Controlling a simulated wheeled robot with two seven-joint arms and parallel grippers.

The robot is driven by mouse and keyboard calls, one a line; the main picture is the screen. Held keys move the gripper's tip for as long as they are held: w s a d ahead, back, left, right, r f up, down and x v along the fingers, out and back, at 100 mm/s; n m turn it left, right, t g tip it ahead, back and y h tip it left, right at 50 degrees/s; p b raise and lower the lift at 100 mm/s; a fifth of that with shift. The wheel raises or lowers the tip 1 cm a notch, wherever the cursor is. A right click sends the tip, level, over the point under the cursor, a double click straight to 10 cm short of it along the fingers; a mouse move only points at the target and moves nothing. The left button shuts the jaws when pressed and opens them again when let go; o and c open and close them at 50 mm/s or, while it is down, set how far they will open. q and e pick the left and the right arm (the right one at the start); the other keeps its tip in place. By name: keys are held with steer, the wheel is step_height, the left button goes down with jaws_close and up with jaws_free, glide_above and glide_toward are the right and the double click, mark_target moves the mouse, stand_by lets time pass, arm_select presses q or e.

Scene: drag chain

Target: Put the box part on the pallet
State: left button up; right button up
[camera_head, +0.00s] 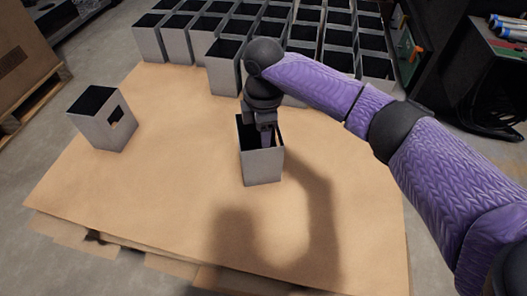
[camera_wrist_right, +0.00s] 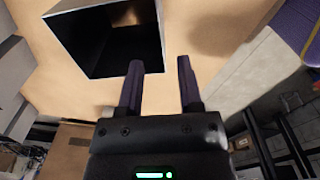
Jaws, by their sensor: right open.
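A grey, open-topped box part (camera_head: 262,167) stands upright on a brown sheet-topped platform (camera_head: 150,190), which appears to be the pallet. My right gripper (camera_head: 265,138) points down at the box's top opening. In the right wrist view the gripper (camera_wrist_right: 160,80) is open, with nothing clamped. One finger overlaps the dark opening of the box (camera_wrist_right: 60,42) and the other is outside it, with a box wall between them in the picture. Whether a finger touches the wall cannot be told. My left gripper is not in view.
Another grey box with a side cutout (camera_head: 103,122) stands at the platform's left. A large brown carton (camera_head: 25,60) is at the far left. The platform's front and middle left are clear.

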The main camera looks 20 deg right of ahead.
mark_target(259, 150)
step_height(259, 150, down, 8)
steer(key=b, duration=0.5)
steer(key=shift+a, duration=0.25)
jaws_close()
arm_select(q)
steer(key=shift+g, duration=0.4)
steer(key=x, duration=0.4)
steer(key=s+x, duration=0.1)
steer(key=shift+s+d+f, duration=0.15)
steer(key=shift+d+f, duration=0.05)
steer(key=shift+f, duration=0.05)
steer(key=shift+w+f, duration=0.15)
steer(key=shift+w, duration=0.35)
arm_select(e)
steer(key=shift+f, duration=0.1)
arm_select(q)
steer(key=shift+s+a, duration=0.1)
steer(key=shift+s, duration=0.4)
